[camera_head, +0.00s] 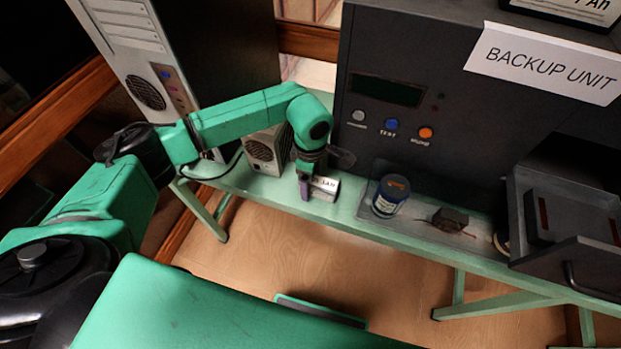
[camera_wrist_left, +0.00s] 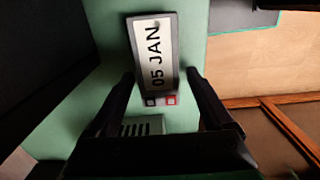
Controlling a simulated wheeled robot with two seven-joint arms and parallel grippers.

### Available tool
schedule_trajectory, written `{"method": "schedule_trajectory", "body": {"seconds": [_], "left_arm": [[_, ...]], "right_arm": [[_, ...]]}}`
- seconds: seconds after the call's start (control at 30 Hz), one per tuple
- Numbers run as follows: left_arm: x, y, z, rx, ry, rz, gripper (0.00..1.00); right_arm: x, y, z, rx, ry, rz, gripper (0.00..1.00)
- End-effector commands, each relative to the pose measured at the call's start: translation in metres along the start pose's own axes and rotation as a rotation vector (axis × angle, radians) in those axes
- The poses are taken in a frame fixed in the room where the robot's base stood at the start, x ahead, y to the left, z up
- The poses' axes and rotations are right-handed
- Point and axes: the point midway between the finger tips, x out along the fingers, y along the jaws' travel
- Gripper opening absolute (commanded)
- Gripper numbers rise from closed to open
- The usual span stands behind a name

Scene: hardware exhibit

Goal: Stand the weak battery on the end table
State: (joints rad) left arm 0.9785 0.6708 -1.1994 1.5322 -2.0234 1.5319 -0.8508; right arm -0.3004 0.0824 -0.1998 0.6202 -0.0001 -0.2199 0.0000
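A dark block with a white label reading "05 JAN" (camera_wrist_left: 157,55) shows in the left wrist view. Small red and black squares, like terminals, sit at its near edge. In the head view, the white-labelled block (camera_head: 325,186) rests on the narrow green table (camera_head: 350,218). I cannot tell whether it is the weak battery. My left gripper (camera_head: 305,188) points down at its left side in the head view. In the wrist view the fingers of my left gripper (camera_wrist_left: 160,74) are apart on either side of the block, with a gap at the right. My right gripper is out of view.
A beige vented box (camera_head: 266,152) stands left of the block. A clear tray right of it holds a blue-and-white can (camera_head: 390,197) and a dark wired part (camera_head: 450,219). The dark backup unit (camera_head: 420,140) rises behind. An open drawer (camera_head: 570,225) juts out at right.

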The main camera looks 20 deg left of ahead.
Motion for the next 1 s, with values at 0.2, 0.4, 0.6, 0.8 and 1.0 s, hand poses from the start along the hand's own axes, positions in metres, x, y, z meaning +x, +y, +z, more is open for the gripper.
{"method": "schedule_trajectory", "body": {"seconds": [0.2,0.4,0.6,0.8,1.0], "left_arm": [[-0.003,0.000,0.000,0.000,0.000,0.000,0.84],[-0.031,0.002,0.000,0.000,0.000,0.006,0.84],[-0.087,0.002,0.000,0.000,0.000,0.006,0.84],[-0.119,0.000,0.000,-0.001,0.001,0.001,0.84],[-0.123,0.000,0.000,0.000,0.000,-0.001,0.84]], "right_arm": [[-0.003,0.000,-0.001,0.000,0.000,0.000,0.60],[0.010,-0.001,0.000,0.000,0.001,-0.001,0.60],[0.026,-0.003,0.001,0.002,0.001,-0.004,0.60],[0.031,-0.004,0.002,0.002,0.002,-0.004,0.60],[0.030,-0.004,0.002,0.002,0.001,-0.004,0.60]]}}
